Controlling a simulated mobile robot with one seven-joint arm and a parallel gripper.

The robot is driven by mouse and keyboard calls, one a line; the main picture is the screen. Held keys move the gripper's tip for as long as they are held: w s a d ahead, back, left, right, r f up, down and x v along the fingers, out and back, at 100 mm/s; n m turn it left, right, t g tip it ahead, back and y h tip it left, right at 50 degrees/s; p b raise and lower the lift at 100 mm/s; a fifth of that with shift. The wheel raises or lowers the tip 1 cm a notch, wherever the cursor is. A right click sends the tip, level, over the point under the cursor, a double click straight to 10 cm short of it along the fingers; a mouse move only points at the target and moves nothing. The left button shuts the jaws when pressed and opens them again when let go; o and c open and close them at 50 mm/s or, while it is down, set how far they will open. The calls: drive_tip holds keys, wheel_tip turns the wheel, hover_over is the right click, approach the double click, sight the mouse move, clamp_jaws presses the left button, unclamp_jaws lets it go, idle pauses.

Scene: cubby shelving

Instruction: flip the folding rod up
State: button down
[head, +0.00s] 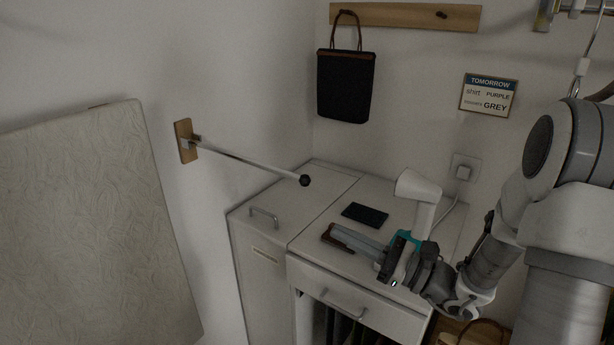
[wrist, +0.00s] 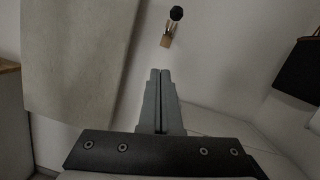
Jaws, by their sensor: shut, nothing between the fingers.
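The folding rod (head: 250,163) is a thin pale rod with a black ball end (head: 305,181). It sticks out from a wooden wall plate (head: 184,141) on the left wall, sloping slightly down over the cabinet. In the wrist view its black ball (wrist: 176,13) and wooden plate (wrist: 167,40) line up ahead of the fingers, with the rod seen nearly end-on. My gripper (head: 331,234) is shut and empty, above the cabinet top, to the right of and below the ball end in the head view. The fingers (wrist: 161,76) are pressed together and apart from the rod.
A white cabinet (head: 320,185) stands below, with a dark phone-like slab (head: 365,214) and a white lamp-like object (head: 418,187) on top. A black bag (head: 345,88) hangs on the back wall. A large pale padded board (head: 85,220) leans at left.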

drive_tip(key=shift+w+d+r+m+t, duration=0.15)
drive_tip(key=shift+w+d+m+t, duration=0.2)
drive_tip(key=shift+d+m+t, duration=0.2)
drive_tip(key=w+a+r+p, duration=0.1)
drive_tip(key=w+a+r, duration=0.4)
drive_tip(key=a, duration=0.3)
drive_tip(key=shift+a+r+p, duration=0.25)
drive_tip(key=shift+r+p, duration=0.05)
drive_tip(key=shift+r, duration=0.35)
